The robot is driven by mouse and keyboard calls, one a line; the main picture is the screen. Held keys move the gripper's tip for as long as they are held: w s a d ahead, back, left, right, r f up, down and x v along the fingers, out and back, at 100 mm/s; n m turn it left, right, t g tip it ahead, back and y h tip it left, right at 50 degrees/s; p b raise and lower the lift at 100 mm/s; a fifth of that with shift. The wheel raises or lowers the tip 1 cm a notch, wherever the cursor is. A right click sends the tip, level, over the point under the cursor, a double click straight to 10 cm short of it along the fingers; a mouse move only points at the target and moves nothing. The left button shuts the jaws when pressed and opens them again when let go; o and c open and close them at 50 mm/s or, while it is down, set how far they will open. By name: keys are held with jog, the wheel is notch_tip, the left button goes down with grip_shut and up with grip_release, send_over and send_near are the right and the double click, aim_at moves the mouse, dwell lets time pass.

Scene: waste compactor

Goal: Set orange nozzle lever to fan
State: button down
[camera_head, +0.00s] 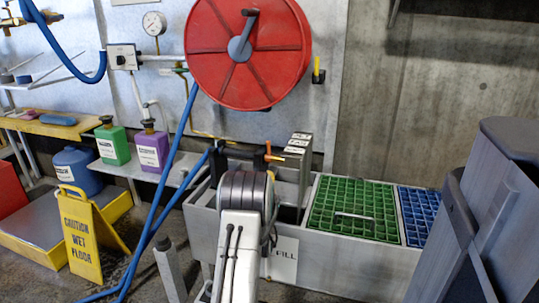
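The orange nozzle lever (273,157) shows as a small orange piece at the right end of a dark nozzle (235,153). The nozzle lies above the back rim of a grey trough, just beyond my arm. A blue hose comes up to its left end. Which setting the lever points to is too small to read. My pale arm rises from the bottom middle to a dark ribbed joint just in front of and below the nozzle. My gripper cannot be made out; no fingers show, and I cannot tell whether anything touches the lever.
The grey trough (340,262) holds green and blue grates. A red hose reel (248,52) hangs above on the wall. Grey labelled panels (297,160) stand right of the lever. A yellow wet-floor sign (82,235) stands left. Blue hose crosses the floor left of my arm.

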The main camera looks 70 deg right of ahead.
aim_at(270, 152)
jog(key=b+x, duration=0.3)
jog(key=x, duration=1)
jog(key=shift+r, duration=0.1)
jog(key=shift+d+r, duration=0.15)
jog(key=shift+d, duration=0.25)
